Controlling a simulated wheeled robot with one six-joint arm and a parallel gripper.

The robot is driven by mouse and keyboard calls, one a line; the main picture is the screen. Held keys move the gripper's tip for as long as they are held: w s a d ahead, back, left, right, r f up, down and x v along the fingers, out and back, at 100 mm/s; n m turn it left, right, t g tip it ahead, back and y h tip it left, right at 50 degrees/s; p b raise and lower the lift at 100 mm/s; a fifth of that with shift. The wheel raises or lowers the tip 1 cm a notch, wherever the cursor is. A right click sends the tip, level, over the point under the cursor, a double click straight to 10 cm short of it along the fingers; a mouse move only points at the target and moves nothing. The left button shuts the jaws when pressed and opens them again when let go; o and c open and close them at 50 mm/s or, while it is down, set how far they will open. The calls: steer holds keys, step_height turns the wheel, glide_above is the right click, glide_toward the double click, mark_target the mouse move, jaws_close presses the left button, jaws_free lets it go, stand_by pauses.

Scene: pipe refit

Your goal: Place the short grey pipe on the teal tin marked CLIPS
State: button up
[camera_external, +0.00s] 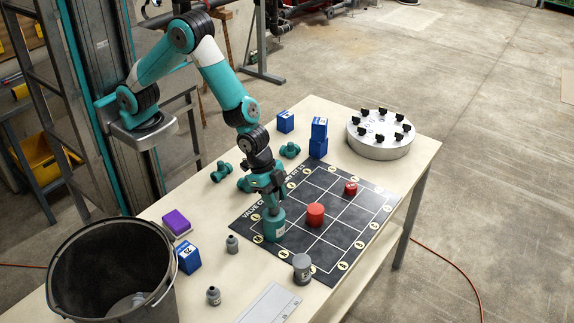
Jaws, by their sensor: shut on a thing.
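A teal tin (274,229) stands upright on the left edge of the black gridded mat; its marking is too small to read. My gripper (271,204) points down directly over this tin. It is shut on what looks like the short grey pipe, mostly hidden by the fingers. The held piece is at the tin's top; I cannot tell whether it touches it.
The gridded mat (336,232) also carries two red cylinders (315,215) and a grey tin (302,268). Grey fittings (232,244), a blue box (189,258), a purple block (176,222) and a black bucket (62,285) are nearer. Teal fittings, blue boxes and a round knobbed plate (381,149) stand behind.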

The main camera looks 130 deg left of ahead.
steer(key=shift+f, duration=0.3)
steer(key=shift+f, duration=0.2)
steer(key=o, duration=0.9)
steer(key=shift+r, duration=0.15)
